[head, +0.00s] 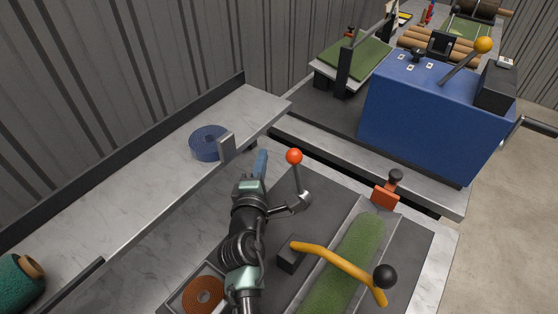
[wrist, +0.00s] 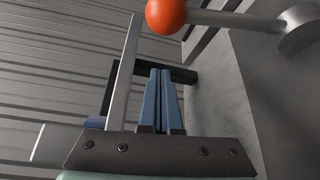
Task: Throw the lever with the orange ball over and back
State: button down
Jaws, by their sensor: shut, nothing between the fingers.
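The lever with the orange ball (head: 294,156) stands near the middle of the head view. Its grey rod runs from the ball down to a round metal hub (head: 305,199) and leans slightly left. In the wrist view the orange ball (wrist: 166,14) is at the top, with the rod (wrist: 235,20) running right to the hub. My gripper (head: 262,156) has its blue fingers together and empty, just left of the ball in the head view. The fingers (wrist: 160,90) also show in the wrist view, below the ball and apart from it in the picture.
A blue cabinet (head: 420,115) stands behind. An orange block (head: 384,196) is at right.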

aim_at(297, 176)
jog(key=shift+s+d+r+p, duration=0.1)
jog(key=shift+s+d+p, duration=0.05)
jog(key=shift+d+p, duration=0.45)
jog(key=shift+s+d+r+p, duration=0.2)
jog(key=shift+d+p, duration=0.25)
jog(key=shift+d, duration=0.2)
jog(key=shift+s+d+r+p, duration=0.1)
jog(key=shift+s+d+p, duration=0.05)
jog(key=shift+d+p, duration=0.45)
jog(key=shift+f, duration=0.1)
